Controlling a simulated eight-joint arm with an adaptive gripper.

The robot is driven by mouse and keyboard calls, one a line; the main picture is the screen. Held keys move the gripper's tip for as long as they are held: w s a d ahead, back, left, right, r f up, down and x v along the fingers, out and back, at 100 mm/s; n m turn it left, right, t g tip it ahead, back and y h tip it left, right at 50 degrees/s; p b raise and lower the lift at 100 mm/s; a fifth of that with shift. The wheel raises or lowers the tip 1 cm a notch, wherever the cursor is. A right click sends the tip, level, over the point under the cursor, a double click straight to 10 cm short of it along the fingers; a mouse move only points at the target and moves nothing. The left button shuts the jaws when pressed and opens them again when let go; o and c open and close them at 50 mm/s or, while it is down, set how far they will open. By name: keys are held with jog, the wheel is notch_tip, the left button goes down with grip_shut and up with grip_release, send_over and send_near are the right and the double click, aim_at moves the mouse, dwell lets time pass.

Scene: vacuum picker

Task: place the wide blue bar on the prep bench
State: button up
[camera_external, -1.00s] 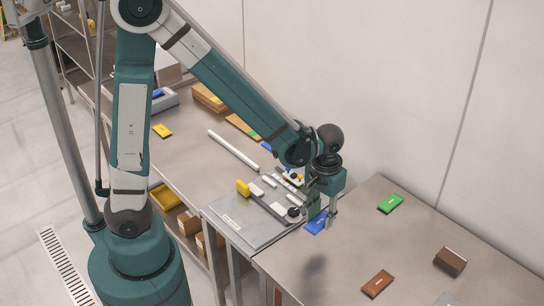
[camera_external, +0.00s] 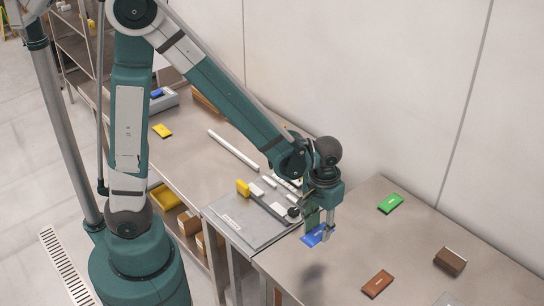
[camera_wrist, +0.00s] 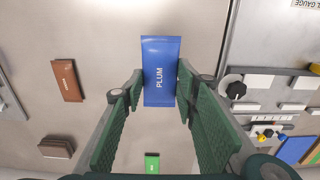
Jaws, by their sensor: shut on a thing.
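The wide blue bar (camera_wrist: 160,65) is between the two fingertips of my gripper (camera_wrist: 157,88) in the wrist view, with the word PLUM on its upper face. My gripper is shut on it near one end. In the external view the blue bar (camera_external: 314,236) hangs from my gripper (camera_external: 320,222) near the left edge of the right-hand steel bench (camera_external: 335,275). It looks held above the bench, with a dark shadow on the steel below. Which bench the task calls the prep bench is not marked in these views.
A green bar (camera_external: 390,203), a brown bar (camera_external: 377,284) and a brown block (camera_external: 450,261) lie on the right-hand bench, with bare steel between them. A grey gauge plate (camera_external: 240,225) with raised fittings stands to the left. A yellow bar (camera_external: 162,131) lies further back.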

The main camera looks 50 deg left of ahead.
send_over(316, 254)
jog(key=shift+d+f+b, duration=0.1)
jog(key=shift+f+b, duration=0.3)
jog(key=shift+f, duration=2.15)
jog(key=shift+f+b, duration=0.35)
jog(key=shift+f, duration=1.7)
jog(key=shift+f, duration=0.2)
jog(key=o, duration=0.9)
jog(key=shift+r, duration=0.2)
jog(key=shift+r+p, duration=0.95)
jog(key=shift+r, duration=5.05)
